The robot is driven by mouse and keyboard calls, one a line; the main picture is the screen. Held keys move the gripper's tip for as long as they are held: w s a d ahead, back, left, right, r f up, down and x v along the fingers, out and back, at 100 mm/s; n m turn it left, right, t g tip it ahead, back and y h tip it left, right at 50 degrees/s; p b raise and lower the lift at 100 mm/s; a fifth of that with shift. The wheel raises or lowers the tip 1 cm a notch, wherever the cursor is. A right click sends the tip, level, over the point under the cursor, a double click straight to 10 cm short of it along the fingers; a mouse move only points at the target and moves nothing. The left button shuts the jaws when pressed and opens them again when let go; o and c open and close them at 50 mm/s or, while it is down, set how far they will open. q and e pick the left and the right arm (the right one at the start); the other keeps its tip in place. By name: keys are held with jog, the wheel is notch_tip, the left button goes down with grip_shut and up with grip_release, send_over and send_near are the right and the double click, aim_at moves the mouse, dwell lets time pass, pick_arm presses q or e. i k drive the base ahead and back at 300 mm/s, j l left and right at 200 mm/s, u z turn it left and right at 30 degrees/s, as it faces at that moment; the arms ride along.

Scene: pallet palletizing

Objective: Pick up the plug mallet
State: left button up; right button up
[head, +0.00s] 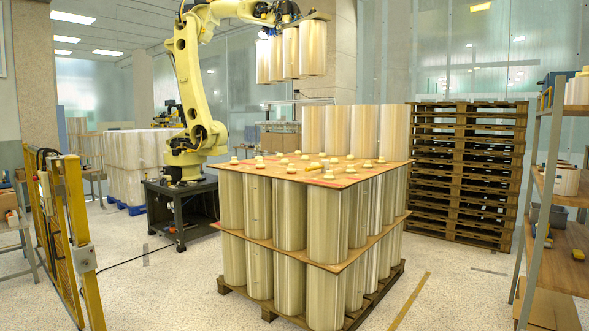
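I cannot make out the plug mallet for certain. A small yellow, elongated item (313,166) lies on the top board (345,178) of the loaded pallet, among several pale round plugs (329,175). It may be the mallet, but it is too small to tell. A small yellow-and-dark item (547,236) on the right shelf is also unclear. Neither of my grippers is in view.
The pallet stack of pale rolls (289,213) stands mid-floor. A yellow robot arm (188,85) holding rolls is behind it. Empty pallets (468,170) are stacked at back right. A shelf rack (540,190) is at right, a yellow barrier (75,235) at left.

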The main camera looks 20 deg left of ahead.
aim_at(325, 166)
jog(key=i+j+u, duration=0.2)
jog(key=i+u, duration=0.25)
jog(key=i+j+u, duration=0.1)
jog(key=i+u, duration=0.2)
jog(key=u, duration=0.15)
jog(key=i, duration=1.25)
jog(key=i+j+z, duration=0.1)
jog(key=i, duration=1.15)
